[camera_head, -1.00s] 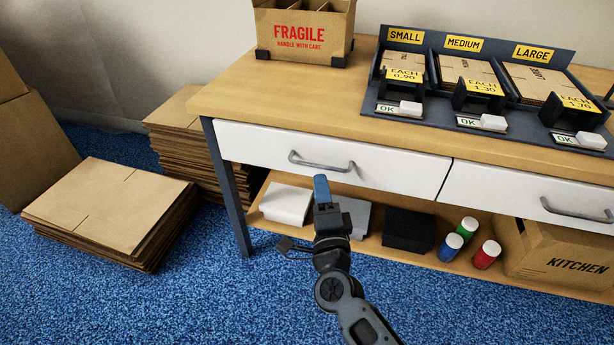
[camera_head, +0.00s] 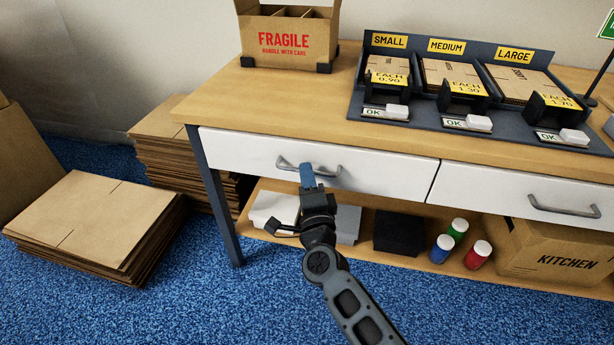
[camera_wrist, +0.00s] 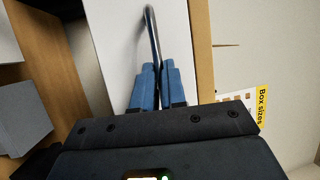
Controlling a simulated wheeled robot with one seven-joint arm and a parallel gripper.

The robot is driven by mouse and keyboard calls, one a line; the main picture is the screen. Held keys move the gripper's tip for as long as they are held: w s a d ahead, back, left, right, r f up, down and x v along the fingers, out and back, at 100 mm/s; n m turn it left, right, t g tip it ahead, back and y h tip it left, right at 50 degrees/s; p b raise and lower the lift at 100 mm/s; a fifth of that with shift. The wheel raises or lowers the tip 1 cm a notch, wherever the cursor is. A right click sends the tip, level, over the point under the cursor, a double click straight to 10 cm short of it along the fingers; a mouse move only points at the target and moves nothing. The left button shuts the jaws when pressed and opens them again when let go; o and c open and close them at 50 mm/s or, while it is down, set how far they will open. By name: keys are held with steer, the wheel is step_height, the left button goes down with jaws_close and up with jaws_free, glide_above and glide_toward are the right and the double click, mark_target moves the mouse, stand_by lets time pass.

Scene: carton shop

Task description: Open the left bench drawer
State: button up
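The left bench drawer (camera_head: 378,172) has a white front with a grey bar handle (camera_head: 331,172). Its front sits in line with the right drawer's, so it looks shut. My gripper (camera_head: 307,172) is at the middle of this handle, its blue fingers pointing at the drawer. In the wrist view the handle (camera_wrist: 152,30) runs down between the two blue fingertips (camera_wrist: 159,70), which are close together on either side of it. The fingers look closed on the bar. The part of the handle between them is hidden.
The right drawer (camera_head: 480,185) is shut. The shelf below holds a white box (camera_head: 274,210), a black box (camera_head: 398,232), small cans and a KITCHEN carton (camera_head: 560,255). Carton stacks (camera_head: 95,220) lie left of the bench. Blue carpet in front is clear.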

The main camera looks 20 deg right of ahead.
jaws_close()
stand_by(0.9)
steer(key=s+a+p, duration=0.3)
steer(key=s+a, duration=0.4)
steer(key=s, duration=0.3)
steer(key=s+a+p, duration=0.4)
steer(key=s+a, duration=0.3)
steer(key=s, duration=0.3)
steer(key=shift+a, duration=0.2)
steer(key=shift+f, duration=0.1)
steer(key=o, duration=0.5)
jaws_free()
steer(key=v, duration=0.7)
steer(key=shift+s+a, duration=0.15)
steer(key=shift+s, duration=0.2)
